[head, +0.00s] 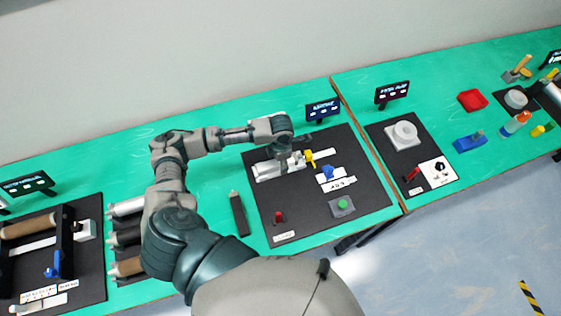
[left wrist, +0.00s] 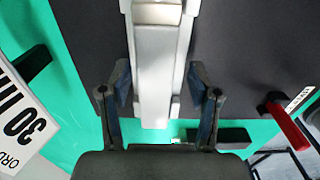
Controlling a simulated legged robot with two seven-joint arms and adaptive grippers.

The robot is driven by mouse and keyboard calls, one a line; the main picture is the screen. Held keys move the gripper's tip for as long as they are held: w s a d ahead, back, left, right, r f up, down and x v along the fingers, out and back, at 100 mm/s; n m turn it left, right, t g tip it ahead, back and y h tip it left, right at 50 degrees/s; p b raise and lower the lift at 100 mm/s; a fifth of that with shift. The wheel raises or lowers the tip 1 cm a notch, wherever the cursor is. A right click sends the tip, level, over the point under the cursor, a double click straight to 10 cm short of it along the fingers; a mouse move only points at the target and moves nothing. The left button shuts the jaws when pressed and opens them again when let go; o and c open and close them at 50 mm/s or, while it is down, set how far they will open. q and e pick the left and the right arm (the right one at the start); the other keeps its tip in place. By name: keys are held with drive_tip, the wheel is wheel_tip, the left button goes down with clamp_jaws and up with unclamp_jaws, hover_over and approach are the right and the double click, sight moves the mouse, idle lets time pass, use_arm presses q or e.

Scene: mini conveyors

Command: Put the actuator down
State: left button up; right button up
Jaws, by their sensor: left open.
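The actuator, which I take to be the long pale grey-white bar (head: 277,168), lies on the black mat (head: 285,205) in the head view, with a yellow part (head: 310,157) at its right end. In the left wrist view the pale bar (left wrist: 155,85) runs lengthwise between the two fingers of my left gripper (left wrist: 160,95). The fingers are spread, one on each side, with a visible gap on both sides. In the head view my left gripper (head: 293,143) is just above the bar, its fingertips hard to make out. My right gripper is not in view.
The mat also holds a blue valve handle (head: 328,172), a green button (head: 343,205) and a red lever (head: 278,217). A dark block (head: 238,213) lies left of the mat. A display (head: 323,108) stands behind. Another station (head: 405,135) is to the right.

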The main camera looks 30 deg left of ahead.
use_arm(q)
wheel_tip(320, 180, up, 11)
drive_tip(key=shift+r, duration=0.15)
drive_tip(key=shift+a, duration=0.15)
idle(0.5)
